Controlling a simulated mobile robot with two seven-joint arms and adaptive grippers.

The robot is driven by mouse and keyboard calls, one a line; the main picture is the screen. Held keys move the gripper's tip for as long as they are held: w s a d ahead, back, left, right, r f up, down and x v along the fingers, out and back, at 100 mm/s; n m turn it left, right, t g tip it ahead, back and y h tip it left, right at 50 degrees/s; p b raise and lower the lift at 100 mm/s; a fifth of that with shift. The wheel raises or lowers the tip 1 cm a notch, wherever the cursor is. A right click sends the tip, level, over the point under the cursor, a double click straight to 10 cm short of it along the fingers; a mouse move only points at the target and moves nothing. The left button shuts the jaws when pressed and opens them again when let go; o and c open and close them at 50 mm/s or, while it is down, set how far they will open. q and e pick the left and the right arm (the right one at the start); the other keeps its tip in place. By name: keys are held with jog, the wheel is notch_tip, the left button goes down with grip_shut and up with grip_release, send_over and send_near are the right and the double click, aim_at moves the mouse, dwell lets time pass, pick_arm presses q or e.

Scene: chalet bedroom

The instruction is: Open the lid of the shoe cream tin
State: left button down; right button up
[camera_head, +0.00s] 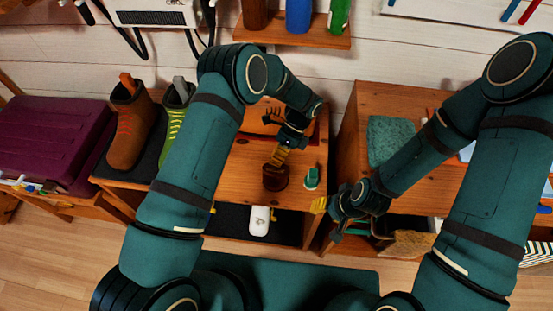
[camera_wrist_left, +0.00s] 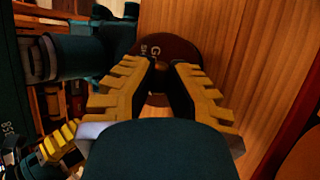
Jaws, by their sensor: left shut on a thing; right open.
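The shoe cream tin (camera_head: 275,178) is a dark brown round tin standing on the wooden bench top (camera_head: 238,172). In the left wrist view its brown lid (camera_wrist_left: 182,50) faces me, with pale lettering partly hidden by the fingers. My left gripper (camera_head: 277,163) is above the tin, its yellow-backed fingers pointing down. The left wrist view shows its dark fingertips (camera_wrist_left: 164,88) closed on a raised part at the lid's middle. The lid appears to sit on the tin. My right gripper (camera_head: 320,206) is open and empty, right of the tin and in front of the bench.
A small green item (camera_head: 312,178) stands just right of the tin. A white object (camera_head: 259,221) lies on the dark shelf below. A teal cloth (camera_head: 390,140) lies on the right cabinet.

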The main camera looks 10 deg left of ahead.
pick_arm(q)
jog(key=c, duration=0.9)
grip_release()
jog(key=shift+c, duration=0.2)
jog(key=v, duration=1.2)
jog(key=shift+s, duration=0.1)
